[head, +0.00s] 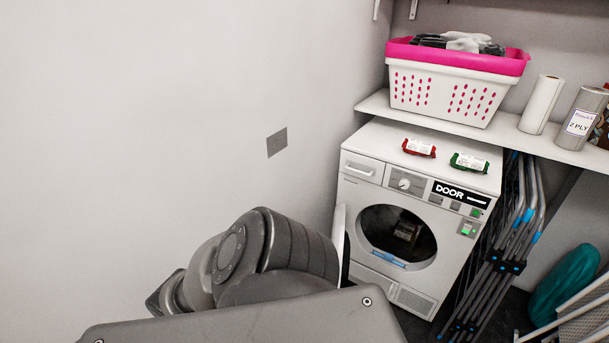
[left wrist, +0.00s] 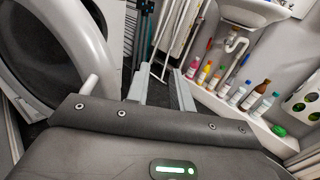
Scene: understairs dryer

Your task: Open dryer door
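The white dryer (head: 365,185) stands in the corner under a shelf. Its round opening (head: 378,226) is uncovered, with a dark drum behind. The door (head: 340,238) is swung out to the left and seen nearly edge-on, partly hidden by my left arm. In the left wrist view, the door's pale ring (left wrist: 92,35) and dark window fill the left side. My left gripper (left wrist: 160,90) shows two pale fingers spread apart with nothing between them, to the right of the door ring. In the head view my arm hides this gripper. My right gripper is not in view.
Two small packets (head: 418,148) lie on the dryer top. A pink-rimmed basket (head: 455,80) and paper rolls (head: 541,104) stand on the shelf. Folded racks (head: 508,235) lean right of the dryer. Several bottles (left wrist: 237,95) stand along a ledge.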

